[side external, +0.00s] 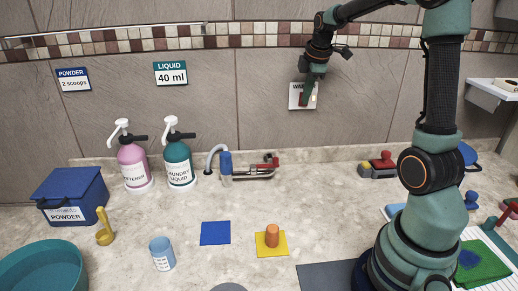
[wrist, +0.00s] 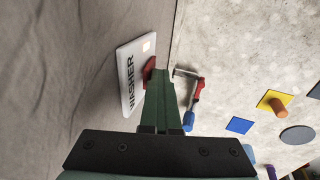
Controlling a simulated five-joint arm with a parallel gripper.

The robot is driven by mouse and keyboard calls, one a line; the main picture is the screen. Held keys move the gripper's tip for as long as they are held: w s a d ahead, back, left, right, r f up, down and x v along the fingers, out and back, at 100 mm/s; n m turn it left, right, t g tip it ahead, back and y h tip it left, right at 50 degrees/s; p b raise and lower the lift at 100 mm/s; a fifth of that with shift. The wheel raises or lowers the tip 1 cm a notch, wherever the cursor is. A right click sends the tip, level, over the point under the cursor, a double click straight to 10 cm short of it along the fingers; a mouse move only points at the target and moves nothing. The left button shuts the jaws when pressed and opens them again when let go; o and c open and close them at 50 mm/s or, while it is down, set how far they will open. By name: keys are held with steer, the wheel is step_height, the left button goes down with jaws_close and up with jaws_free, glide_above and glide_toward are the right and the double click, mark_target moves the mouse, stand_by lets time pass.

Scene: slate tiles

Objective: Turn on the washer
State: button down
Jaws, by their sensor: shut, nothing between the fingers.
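A white switch plate labelled "WASHER" (side external: 295,102) is on the tiled wall at upper centre, and it also shows in the wrist view (wrist: 130,92). A red switch (wrist: 149,68) on it is partly hidden by my fingers.
The wall around the plate is clear.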

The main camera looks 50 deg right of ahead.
steer(key=s+a+r, duration=0.6)
steer(key=r, duration=0.2)
steer(key=shift+s+a, duration=0.3)
steer(key=shift+a, duration=0.05)
stand_by(0.4)
steer(key=s+a+f+m+t+y, duration=0.1)
steer(key=s+a+f+m, duration=0.1)
steer(key=a, duration=0.7)
steer(key=s+a+f+m+t+y, duration=0.1)
steer(key=s+a+f+m, duration=0.1)
steer(key=a+f+m, duration=0.2)
steer(key=shift+a+m+t, duration=0.3)
steer(key=shift+a+m, duration=1.3)
steer(key=shift+a, duration=0.95)
